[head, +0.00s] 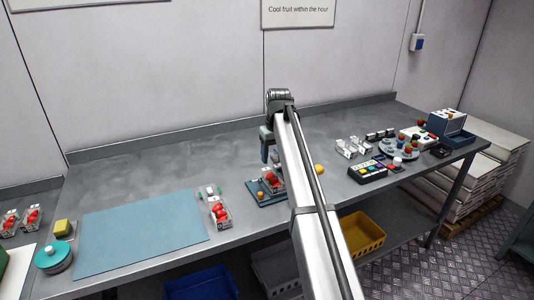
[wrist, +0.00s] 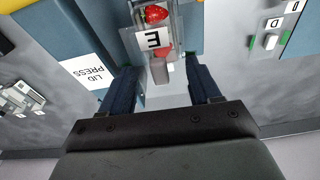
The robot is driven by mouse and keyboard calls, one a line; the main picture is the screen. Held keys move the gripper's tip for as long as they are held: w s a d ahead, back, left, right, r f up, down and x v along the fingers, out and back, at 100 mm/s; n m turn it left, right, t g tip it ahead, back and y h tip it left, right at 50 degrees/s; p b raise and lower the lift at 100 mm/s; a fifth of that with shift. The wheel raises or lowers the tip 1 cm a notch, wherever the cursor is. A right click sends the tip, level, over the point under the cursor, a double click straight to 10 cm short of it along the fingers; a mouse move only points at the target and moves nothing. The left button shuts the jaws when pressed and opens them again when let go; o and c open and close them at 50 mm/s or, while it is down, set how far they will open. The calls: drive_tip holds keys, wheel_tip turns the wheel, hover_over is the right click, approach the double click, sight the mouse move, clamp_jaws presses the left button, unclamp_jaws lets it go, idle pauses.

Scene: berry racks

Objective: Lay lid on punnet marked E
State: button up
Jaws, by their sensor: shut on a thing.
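The punnet marked E (wrist: 152,39) is a clear box with red strawberries and stands on the blue lid press in the wrist view. In the head view the punnet (head: 272,181) is partly hidden by my arm. My gripper (wrist: 163,82) has its two dark blue fingers well apart, shut on what looks like a clear lid (wrist: 178,93), hard to make out. A small grey block (wrist: 160,71) shows between the fingers, close to the punnet's label. In the head view my gripper (head: 266,150) is above and behind the punnet; the lid cannot be made out there.
The lid press (wrist: 88,70) carries a printed label. A punnet marked D (wrist: 274,23) with green clips stands nearby, also in the head view (head: 219,214). A blue mat (head: 140,235) lies left. A dark keypad box (head: 368,173) and clear containers (head: 353,147) stand right.

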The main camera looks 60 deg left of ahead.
drive_tip(key=shift+f, duration=0.1)
drive_tip(key=shift+f, duration=2.95)
drive_tip(key=shift+f, duration=0.25)
drive_tip(key=o, duration=1.1)
drive_tip(key=shift+r, duration=0.15)
drive_tip(key=shift+r, duration=3.35)
